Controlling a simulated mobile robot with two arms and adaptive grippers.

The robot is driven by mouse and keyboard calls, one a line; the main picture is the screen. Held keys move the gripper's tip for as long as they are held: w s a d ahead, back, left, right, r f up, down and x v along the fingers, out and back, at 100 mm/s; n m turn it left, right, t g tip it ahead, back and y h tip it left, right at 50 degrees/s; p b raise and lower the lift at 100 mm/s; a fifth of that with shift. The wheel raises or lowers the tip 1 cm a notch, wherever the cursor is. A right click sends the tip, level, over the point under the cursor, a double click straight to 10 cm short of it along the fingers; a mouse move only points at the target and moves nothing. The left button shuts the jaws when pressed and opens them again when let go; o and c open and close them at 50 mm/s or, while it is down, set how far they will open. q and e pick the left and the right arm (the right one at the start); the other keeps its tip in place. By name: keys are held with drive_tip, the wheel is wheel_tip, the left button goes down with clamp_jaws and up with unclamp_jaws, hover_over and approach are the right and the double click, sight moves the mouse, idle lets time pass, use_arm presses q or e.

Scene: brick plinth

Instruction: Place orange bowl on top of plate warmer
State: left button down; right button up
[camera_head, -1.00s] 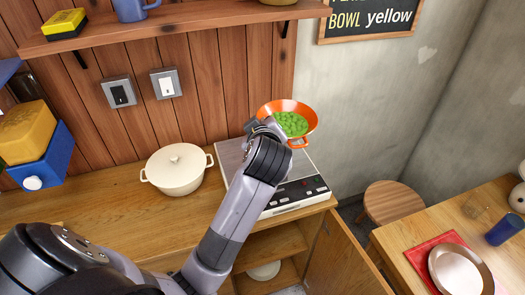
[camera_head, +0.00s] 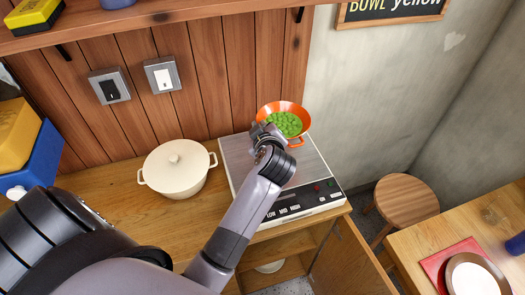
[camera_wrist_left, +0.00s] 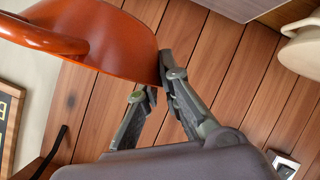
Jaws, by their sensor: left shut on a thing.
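The orange bowl (camera_head: 293,108) holds several round green things (camera_head: 285,124) and has a loop handle on its near side. My left gripper (camera_head: 262,134) is shut on the bowl's left rim; the left wrist view shows the fingers (camera_wrist_left: 158,82) pinching the edge of the bowl (camera_wrist_left: 105,35). The plate warmer (camera_head: 235,155) is a flat grey slab with a control panel along its front edge, on the wooden counter. The bowl shows over the warmer's back right part; I cannot tell whether they touch. My arm covers part of the warmer. My right gripper is out of view.
A cream lidded pot (camera_head: 176,170) stands on the counter left of the warmer. A wall shelf (camera_head: 160,18) runs above. A cabinet door (camera_head: 350,262) hangs open below. A round stool (camera_head: 407,200) and a table (camera_head: 490,222) are at the right.

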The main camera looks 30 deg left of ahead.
use_arm(q)
wheel_tip(320, 180, down, 5)
drive_tip(key=shift+w+a+f, duration=0.1)
drive_tip(key=shift+w+f, duration=0.05)
drive_tip(key=shift+f, duration=2.55)
drive_tip(key=c, duration=2.2)
unclamp_jaws()
drive_tip(key=shift+f, duration=0.15)
drive_tip(key=o, duration=0.4)
